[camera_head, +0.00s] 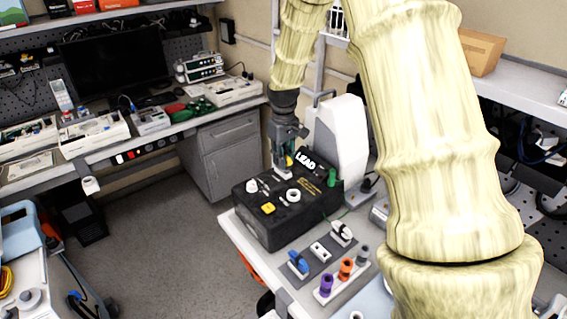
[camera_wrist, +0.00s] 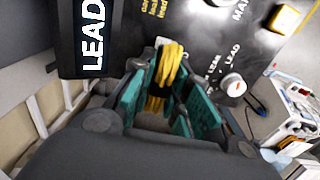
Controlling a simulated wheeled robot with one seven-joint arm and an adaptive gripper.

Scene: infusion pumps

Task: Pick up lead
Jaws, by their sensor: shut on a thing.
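The lead, a yellow looped cable bundle (camera_wrist: 173,60), is between the teal finger pads of my gripper (camera_wrist: 167,98) in the wrist view. A small bit of the yellow lead (camera_head: 289,161) shows in the head view beside my gripper (camera_head: 283,168). My gripper is shut on the lead and points down at the back left of a black box (camera_head: 300,210) marked "LEAD". I cannot tell whether the lead still touches the box. The box's dark top (camera_wrist: 205,50) with white lettering shows in the wrist view.
The box has white knobs, a yellow button (camera_head: 268,208) and a green post (camera_head: 332,177). A white upright device (camera_head: 343,140) stands close behind it. Blue, purple and orange connectors (camera_head: 326,285) sit in front on the white table. Open floor (camera_head: 150,245) lies to the left.

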